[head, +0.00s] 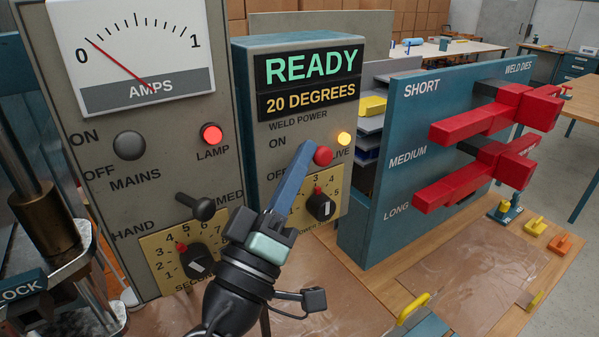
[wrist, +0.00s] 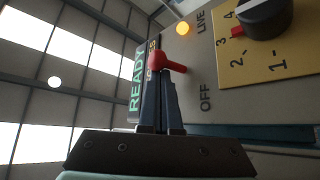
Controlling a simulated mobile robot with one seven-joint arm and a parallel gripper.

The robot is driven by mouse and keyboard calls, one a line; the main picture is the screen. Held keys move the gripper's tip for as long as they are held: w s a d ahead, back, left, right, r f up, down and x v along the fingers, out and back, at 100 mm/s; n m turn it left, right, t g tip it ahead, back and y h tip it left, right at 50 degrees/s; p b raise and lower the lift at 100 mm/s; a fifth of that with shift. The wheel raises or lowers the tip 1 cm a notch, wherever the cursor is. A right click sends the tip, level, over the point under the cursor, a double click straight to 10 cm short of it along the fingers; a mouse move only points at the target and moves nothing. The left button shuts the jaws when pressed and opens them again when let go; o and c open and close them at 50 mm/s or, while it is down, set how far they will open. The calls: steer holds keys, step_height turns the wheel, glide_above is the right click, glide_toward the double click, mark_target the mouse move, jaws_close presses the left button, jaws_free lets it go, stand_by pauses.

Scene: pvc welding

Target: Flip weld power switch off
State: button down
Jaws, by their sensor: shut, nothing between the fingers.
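The weld power switch (head: 323,155) is a red-tipped lever on the front of the blue-grey weld box, right of the ON and OFF words under WELD POWER. It also shows in the wrist view (wrist: 172,64), sticking out from the panel right at the fingertips. My gripper (head: 307,149) is shut and empty, its blue fingers reaching up beside the switch's left side. In the wrist view the fingertips (wrist: 160,82) overlap the lever; I cannot tell if they touch it. The LIVE lamp (head: 344,138) glows yellow. The exact lever tilt is unclear.
The READY, 20 DEGREES display (head: 312,66) sits above the switch. A dial (head: 320,206) is just below it. The mains panel (head: 110,140) with a lit red lamp (head: 211,134) stands left. The weld dies rack (head: 400,150) with red dies stands right.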

steer(key=shift+d+f+m+g+h+b, duration=0.15)
steer(key=shift+m+h+b, duration=0.65)
steer(key=shift+b, duration=1.05)
steer(key=shift+a+f+m+g+h+b, duration=0.1)
steer(key=shift+f+m+g+h+b, duration=0.2)
steer(key=shift+m+h+b, duration=1)
steer(key=shift+d+f+m+g+b, duration=0.15)
steer(key=shift+m+b, duration=0.45)
steer(key=shift+b, duration=1.75)
steer(key=shift+a+f+b, duration=0.15)
steer(key=shift+f+b, duration=0.25)
steer(key=shift+b, duration=1.4)
steer(key=shift+r, duration=0.1)
steer(key=s+a+f, duration=0.1)
steer(key=s+a, duration=0.3)
steer(key=s, duration=0.2)
steer(key=s+a+f+b, duration=0.1)
steer(key=s+a+f, duration=0.1)
steer(key=s+a, duration=0.3)
steer(key=shift+s, duration=1.2)
